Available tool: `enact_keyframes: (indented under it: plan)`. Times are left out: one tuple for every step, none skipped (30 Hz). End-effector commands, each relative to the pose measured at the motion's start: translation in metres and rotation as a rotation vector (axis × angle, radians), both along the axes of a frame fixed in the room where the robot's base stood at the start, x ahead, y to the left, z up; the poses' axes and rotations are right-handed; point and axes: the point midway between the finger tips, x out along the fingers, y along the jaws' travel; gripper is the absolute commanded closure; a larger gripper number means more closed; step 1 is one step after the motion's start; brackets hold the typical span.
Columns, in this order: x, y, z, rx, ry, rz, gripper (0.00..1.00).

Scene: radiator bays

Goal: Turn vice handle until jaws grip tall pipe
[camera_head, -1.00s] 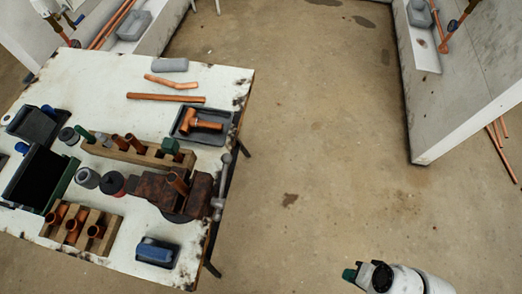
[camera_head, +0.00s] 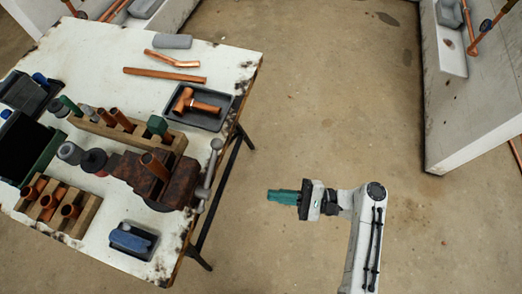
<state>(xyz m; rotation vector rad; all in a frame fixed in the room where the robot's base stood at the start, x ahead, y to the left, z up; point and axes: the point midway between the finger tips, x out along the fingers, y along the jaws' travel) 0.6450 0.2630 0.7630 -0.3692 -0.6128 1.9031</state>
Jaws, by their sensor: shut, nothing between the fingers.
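The rusty brown vice (camera_head: 178,185) stands at the right edge of the white workbench (camera_head: 115,215). A copper pipe (camera_head: 154,165) stands between the vice jaws, leaning slightly; I cannot tell whether the jaws touch it. The grey vice handle (camera_head: 208,174) sticks out past the bench's right edge and runs roughly up and down in the picture. My gripper (camera_head: 270,196), with green fingers, is shut and empty. It is over the floor to the right of the handle, apart from it, and points left towards it.
A black tray (camera_head: 235,104) with a copper tee (camera_head: 192,103) lies behind the vice. A blue object (camera_head: 130,238) lies in a small tray in front. Wooden racks (camera_head: 88,215) hold copper pieces. Open floor lies right of the bench, up to a pale wall (camera_head: 470,110).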

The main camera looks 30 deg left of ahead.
Motion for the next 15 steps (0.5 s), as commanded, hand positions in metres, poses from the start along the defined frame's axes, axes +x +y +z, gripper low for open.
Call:
enact_keyframes:
  plan:
    - [0.010,0.008,0.003,0.053,0.079,0.007,1.00]
    - [0.015,0.012,0.009,0.085,0.128,0.010,1.00]
    - [0.021,0.016,0.016,0.125,0.189,0.014,1.00]
    - [0.026,0.019,0.021,0.150,0.230,0.017,1.00]
    - [0.030,0.020,0.026,0.174,0.268,0.020,1.00]
    - [0.035,0.022,0.032,0.201,0.312,0.025,1.00]
    - [0.038,0.023,0.035,0.219,0.341,0.027,1.00]
    - [0.042,0.024,0.039,0.235,0.363,0.029,1.00]
    - [0.045,0.024,0.042,0.251,0.390,0.032,1.00]
    - [0.047,0.025,0.045,0.261,0.404,0.033,1.00]
    - [0.048,0.025,0.047,0.268,0.414,0.034,1.00]
    - [0.049,0.026,0.049,0.275,0.425,0.036,1.00]
    - [0.049,0.027,0.051,0.278,0.430,0.036,1.00]
    - [0.049,0.028,0.052,0.279,0.432,0.038,1.00]
    - [0.047,0.031,0.054,0.280,0.432,0.038,1.00]
